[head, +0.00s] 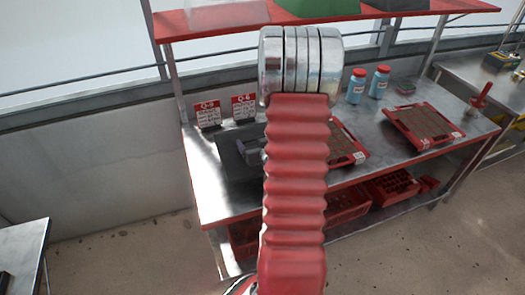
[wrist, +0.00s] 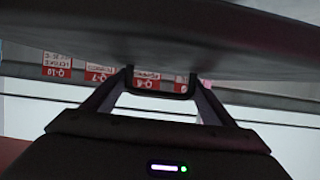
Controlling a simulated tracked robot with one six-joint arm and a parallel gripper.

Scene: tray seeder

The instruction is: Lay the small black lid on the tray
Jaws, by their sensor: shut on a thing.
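A flat black lid (wrist: 160,38) fills the top of the wrist view, close to the camera. My gripper (wrist: 162,78) is shut on its edge. In the head view the dark lid (head: 233,165) shows left of my red arm, over the left part of the steel bench; its height above the bench is hard to tell. A red-rimmed tray (head: 359,158) with brown filling is partly hidden behind my arm. A second such tray (head: 457,132) lies in full view farther right on the bench. Which tray is meant cannot be told.
Two red-and-white signs (head: 208,114) stand at the bench's back left. Red crates (head: 391,187) fill the lower shelf. A red-edged shelf (head: 400,13) runs above.

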